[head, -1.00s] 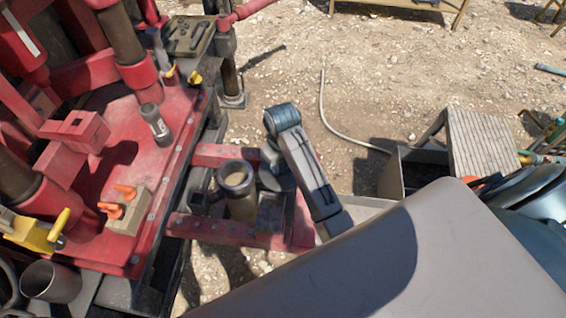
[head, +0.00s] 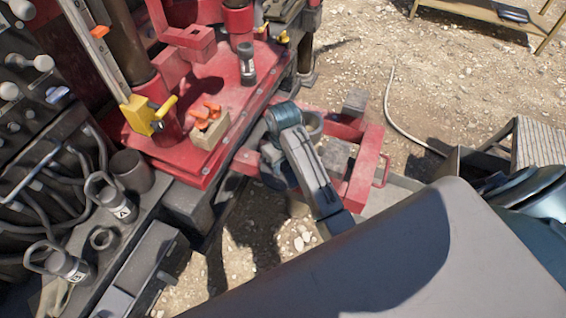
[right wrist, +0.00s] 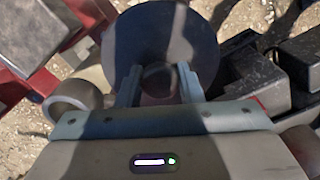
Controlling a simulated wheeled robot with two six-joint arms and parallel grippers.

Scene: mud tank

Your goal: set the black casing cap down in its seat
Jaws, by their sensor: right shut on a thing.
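The black casing cap (right wrist: 160,35) is a dark round disc in the right wrist view. My right gripper (right wrist: 160,82) is shut on a small round part at its near side, with one finger on each side. In the head view my right gripper (head: 272,178) hangs low beside the red frame, partly hidden by my own arm. A short open ring (head: 103,238) sits on the dark bench at left. I cannot tell which is the seat. My left gripper is out of view.
Two handled caps, one marked A (head: 123,209) and one below it (head: 68,264), stand on the bench beside a wide open cup (head: 132,170). The red deck (head: 190,150) holds an orange-handled block (head: 208,126) and a dark bottle (head: 246,63). Gravel lies below.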

